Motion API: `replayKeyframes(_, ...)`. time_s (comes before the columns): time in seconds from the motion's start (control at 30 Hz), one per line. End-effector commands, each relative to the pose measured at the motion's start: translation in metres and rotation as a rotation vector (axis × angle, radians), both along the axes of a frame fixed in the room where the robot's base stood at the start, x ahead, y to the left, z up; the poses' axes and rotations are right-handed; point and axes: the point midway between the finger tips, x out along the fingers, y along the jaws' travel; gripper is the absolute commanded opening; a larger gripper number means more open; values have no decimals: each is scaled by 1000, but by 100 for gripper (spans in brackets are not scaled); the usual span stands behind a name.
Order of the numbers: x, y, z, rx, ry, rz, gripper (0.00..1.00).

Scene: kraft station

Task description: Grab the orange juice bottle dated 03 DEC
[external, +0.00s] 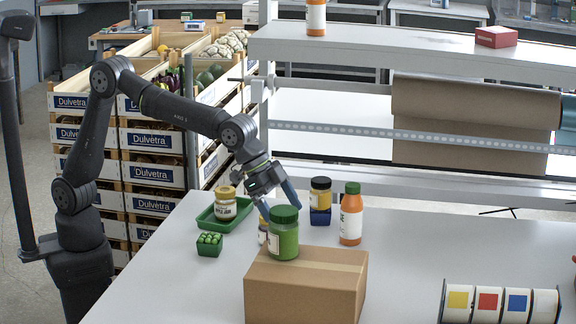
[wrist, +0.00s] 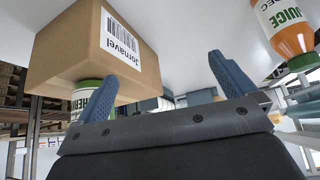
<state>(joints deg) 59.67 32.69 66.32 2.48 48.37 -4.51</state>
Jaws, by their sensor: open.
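An orange juice bottle (external: 351,222) with a green cap stands upright on the table, right of my gripper (external: 277,205). In the wrist view, a juice bottle (wrist: 285,28) is at the upper right, partly cut off. Its label reads JUICE and DEC; the day number is not clear. In the wrist view my gripper (wrist: 165,58) has its two blue fingers spread apart with nothing between them. The bottle is outside the right finger. Another orange bottle (external: 316,18) stands on the upper shelf, its label date too small to read.
A green jar (external: 284,238) stands on a cardboard box (external: 304,291) close to my gripper. A yellow jar (external: 320,196) with a black lid is just left of the juice bottle. A green tray (external: 205,218) holds another jar.

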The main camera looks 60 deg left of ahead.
Motion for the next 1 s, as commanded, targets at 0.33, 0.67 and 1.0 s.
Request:
replayKeyframes(0.33,0,0,0,0,0,0,90)
replayKeyframes(0.67,2,1,1,0,0,2,77)
replayKeyframes(1.0,119,73,57,-3,-2,139,77)
